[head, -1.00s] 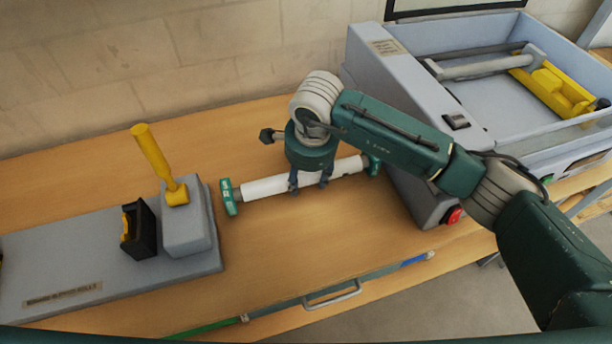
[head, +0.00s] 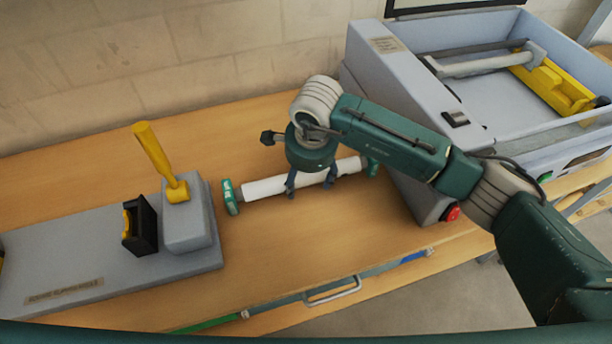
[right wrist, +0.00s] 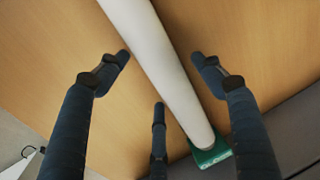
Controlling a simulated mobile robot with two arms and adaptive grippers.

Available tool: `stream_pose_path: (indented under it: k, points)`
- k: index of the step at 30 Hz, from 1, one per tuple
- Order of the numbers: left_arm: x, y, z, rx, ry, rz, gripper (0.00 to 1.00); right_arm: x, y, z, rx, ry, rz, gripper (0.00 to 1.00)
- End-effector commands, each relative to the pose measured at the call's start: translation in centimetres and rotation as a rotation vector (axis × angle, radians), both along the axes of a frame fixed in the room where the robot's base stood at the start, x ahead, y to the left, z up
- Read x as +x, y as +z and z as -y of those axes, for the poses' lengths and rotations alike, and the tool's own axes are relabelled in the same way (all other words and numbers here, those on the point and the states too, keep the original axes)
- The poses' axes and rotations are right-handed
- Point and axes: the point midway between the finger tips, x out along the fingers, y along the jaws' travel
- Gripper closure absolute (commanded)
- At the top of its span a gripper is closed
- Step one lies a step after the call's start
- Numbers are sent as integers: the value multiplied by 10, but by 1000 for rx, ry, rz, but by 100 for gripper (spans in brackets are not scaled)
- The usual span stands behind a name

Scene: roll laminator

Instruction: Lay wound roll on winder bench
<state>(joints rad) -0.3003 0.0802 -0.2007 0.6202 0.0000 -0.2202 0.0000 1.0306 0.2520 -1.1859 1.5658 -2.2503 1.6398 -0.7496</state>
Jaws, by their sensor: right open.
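The wound roll (head: 268,188) is a white cylinder with green end pieces, lying on the wooden bench (head: 275,235) between the two machines. It also shows in the right wrist view (right wrist: 165,70), running diagonally with one green end at the lower right. My right gripper (head: 310,184) is over the roll, pointing down. Its fingers are open on both sides of the roll, and in the right wrist view (right wrist: 160,75) gaps show between the fingers and the roll. The roll's middle is partly hidden by the gripper in the head view. My left gripper is not in view.
A grey base unit (head: 110,265) with a yellow lever (head: 155,155) and a black bracket (head: 140,225) stands at left. The grey laminator (head: 385,90) stands at right, under my right arm. A drawer handle (head: 333,292) is on the bench front. Bench behind the roll is clear.

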Motion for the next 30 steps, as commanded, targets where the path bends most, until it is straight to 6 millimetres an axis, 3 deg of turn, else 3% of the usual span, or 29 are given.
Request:
stream_pose_path:
  k: [18,30]
  points:
    - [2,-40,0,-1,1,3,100,-19,108,7,0,0,4,33]
    - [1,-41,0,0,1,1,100,-22,119,7,0,1,1,33]
